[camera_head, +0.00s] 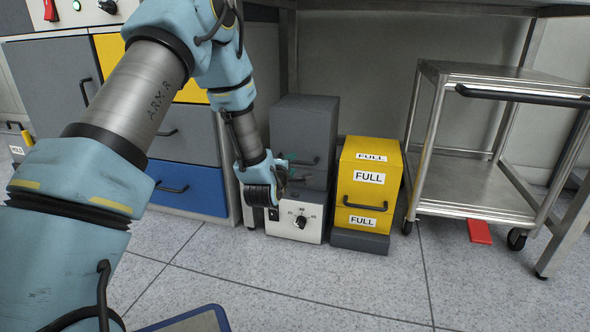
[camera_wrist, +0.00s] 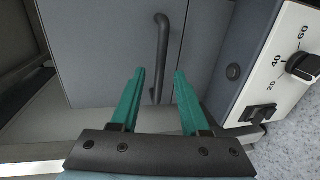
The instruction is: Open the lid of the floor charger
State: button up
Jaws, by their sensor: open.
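The floor charger is a dark grey box with a white front panel (camera_head: 296,223) that carries a black dial. Its grey upper part, which looks like the lid (camera_head: 304,125), appears closed and has a dark bar handle on its front. In the wrist view the black handle (camera_wrist: 162,45) shows on the grey face, with the white panel (camera_wrist: 274,75) at the right. My gripper (camera_wrist: 160,73) is open, its teal fingers on either side of the handle in the picture. I cannot tell whether they touch it. In the head view my gripper (camera_head: 289,163) partly covers the charger's left front.
A yellow box (camera_head: 370,190) with FULL labels stands just right of the charger. A drawer cabinet (camera_head: 187,137) is at the left, and a steel trolley (camera_head: 470,185) at the right. A red piece (camera_head: 479,231) lies under it. The floor in front is mostly clear.

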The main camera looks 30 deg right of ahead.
aim_at(294, 162)
jog(key=shift+b+x, duration=0.65)
jog(key=shift+x, duration=1.2)
jog(key=shift+c, duration=0.3)
grip_shut()
